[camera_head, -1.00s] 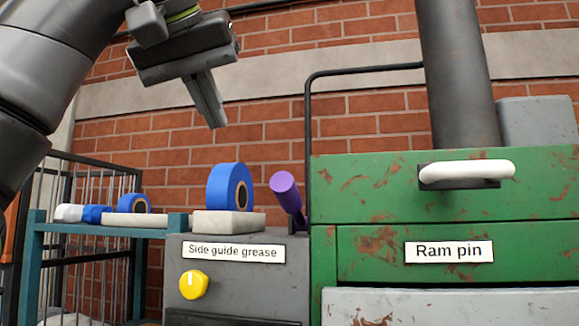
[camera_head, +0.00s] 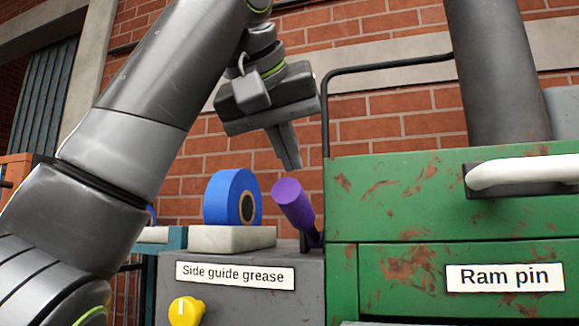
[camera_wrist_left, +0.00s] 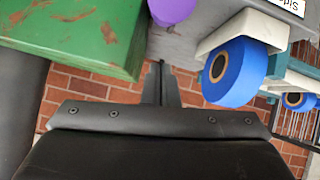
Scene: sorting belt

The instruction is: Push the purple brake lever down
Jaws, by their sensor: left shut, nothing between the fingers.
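The purple brake lever (camera_head: 293,204) stands tilted at the back right of the grey box, beside the green cabinet. Its thick purple grip leans up toward the left. My left gripper (camera_head: 291,165) is shut and empty, with its fingers pointing down just above the lever's top; a small gap shows between them. In the left wrist view the purple lever (camera_wrist_left: 172,9) is at the top edge, partly cut off, beyond the shut fingertips (camera_wrist_left: 159,68). My right gripper is not in view.
A blue tape roll (camera_head: 233,197) stands on a pale block (camera_head: 232,238) left of the lever. The green cabinet (camera_head: 400,180) with a white handle (camera_head: 520,172) is close on the right. The grey box (camera_head: 225,300) has a yellow knob (camera_head: 187,311). A black pipe rises behind the lever.

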